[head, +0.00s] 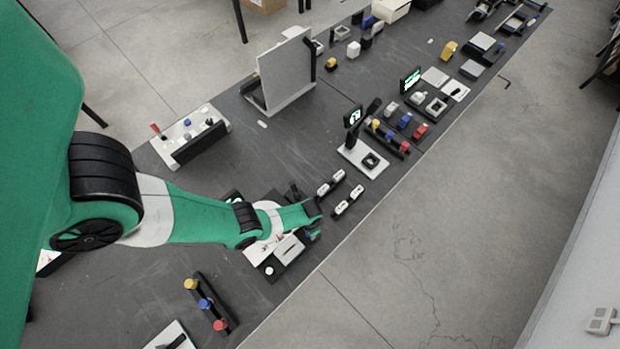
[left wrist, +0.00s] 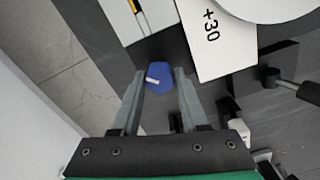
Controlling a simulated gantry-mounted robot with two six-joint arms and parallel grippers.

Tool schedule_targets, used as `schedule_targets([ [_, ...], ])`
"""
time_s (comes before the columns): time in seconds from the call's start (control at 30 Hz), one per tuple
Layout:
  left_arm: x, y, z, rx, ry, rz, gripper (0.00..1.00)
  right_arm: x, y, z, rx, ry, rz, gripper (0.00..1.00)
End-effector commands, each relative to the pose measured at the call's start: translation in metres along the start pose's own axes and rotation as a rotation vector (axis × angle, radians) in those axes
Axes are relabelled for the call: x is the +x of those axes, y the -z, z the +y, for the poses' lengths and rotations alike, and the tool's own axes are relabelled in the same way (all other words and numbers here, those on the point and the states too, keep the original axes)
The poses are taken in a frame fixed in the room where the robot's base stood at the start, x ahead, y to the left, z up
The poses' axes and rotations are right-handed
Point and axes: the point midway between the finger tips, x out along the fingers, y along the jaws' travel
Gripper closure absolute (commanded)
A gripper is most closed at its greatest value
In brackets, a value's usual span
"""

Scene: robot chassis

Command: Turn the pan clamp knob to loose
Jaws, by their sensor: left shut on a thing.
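A blue knob (left wrist: 158,98) with a white mark on its top shows in the middle of the left wrist view. I take it to be the pan clamp knob. My left gripper (left wrist: 159,75) has one finger on each side of the knob and is shut on it. In the head view my left gripper (head: 314,220) is at the device with light plates (head: 288,250) near the table's front edge, and the knob is hidden there. My right gripper is not in view.
A white plate marked "+30" (left wrist: 215,42) lies right beside the knob. A black handle (left wrist: 308,91) sticks out at the right. In the head view, white blocks (head: 348,200) stand just right of the gripper. A rail with coloured knobs (head: 207,303) lies in front-left. The floor is beyond the table edge.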

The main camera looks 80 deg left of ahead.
Motion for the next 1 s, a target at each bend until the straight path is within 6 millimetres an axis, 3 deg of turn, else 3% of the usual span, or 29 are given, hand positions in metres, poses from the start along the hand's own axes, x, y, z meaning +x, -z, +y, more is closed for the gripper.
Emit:
schedule_targets([
  [0.6,0.0014,-0.0008,-0.0004,-0.557,0.001,0.0,1.0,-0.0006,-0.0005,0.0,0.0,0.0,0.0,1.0],
  [1.0,0.0014,-0.0009,-0.0004,-0.749,0.001,0.0,1.0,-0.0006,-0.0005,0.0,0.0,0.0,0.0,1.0],
])
